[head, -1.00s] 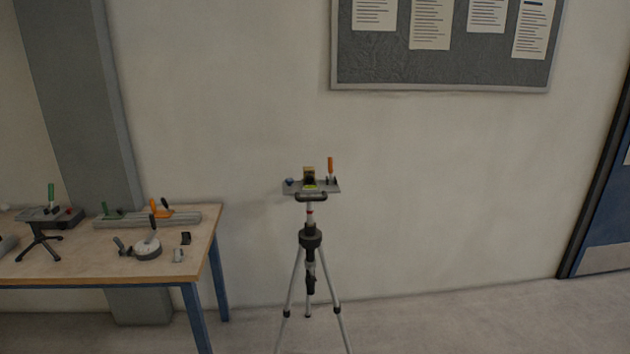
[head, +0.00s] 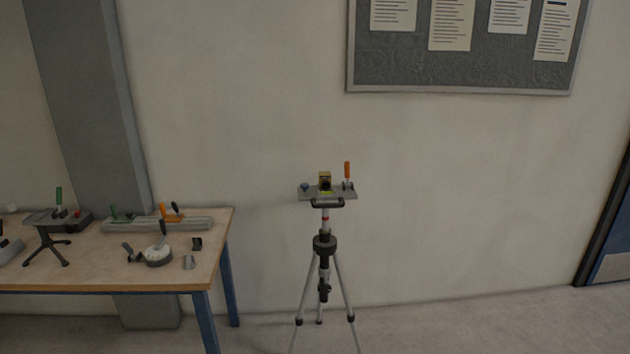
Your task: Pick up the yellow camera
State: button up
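The yellow camera (head: 325,180) is a small yellow and black box. It sits on a grey plate (head: 345,194) on top of a tripod (head: 324,245). An upright orange-handled clamp (head: 347,175) stands on the plate to the right of the camera, and a small blue knob (head: 304,187) is to its left. Whether the clamp holds the camera is too small to tell. My gripper is not in view.
A wooden table (head: 95,275) with blue legs stands at the left, with several clamps and fixtures on it. A grey notice board (head: 465,70) hangs on the wall behind. The floor to the right of the tripod is clear.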

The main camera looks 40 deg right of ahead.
aim_at(325, 177)
jog(key=u, duration=0.15)
jog(key=i, duration=0.85)
